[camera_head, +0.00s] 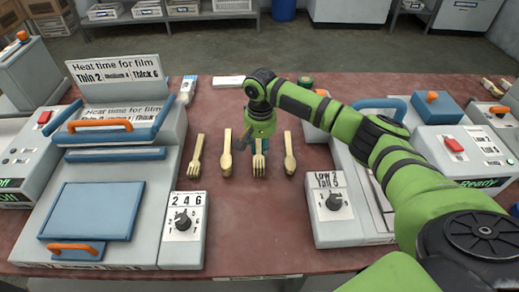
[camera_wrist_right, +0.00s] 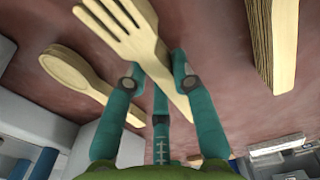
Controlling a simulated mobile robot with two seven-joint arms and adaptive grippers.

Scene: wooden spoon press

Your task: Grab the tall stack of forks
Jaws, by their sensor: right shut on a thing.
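My right gripper (camera_head: 262,143) reaches down over the middle of the table. In the wrist view its teal fingers (camera_wrist_right: 165,95) are closed around the handle of a pale wooden fork (camera_wrist_right: 135,35). In the head view this fork (camera_head: 259,162) points its tines towards the front edge; I cannot tell how many are layered in it. Beside it on the left stands a taller pale wooden stack (camera_head: 227,155), whose layered side shows in the wrist view (camera_wrist_right: 262,45). Another wooden fork piece (camera_head: 196,156) lies further left. My left gripper is out of view.
A wooden spoon piece (camera_head: 290,155) lies close on the right of the gripper. A press with a blue plate (camera_head: 90,211) fills the left, with a dial box (camera_head: 184,230) beside it. Another dial box (camera_head: 338,215) stands right. The red table's front middle (camera_head: 255,225) is clear.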

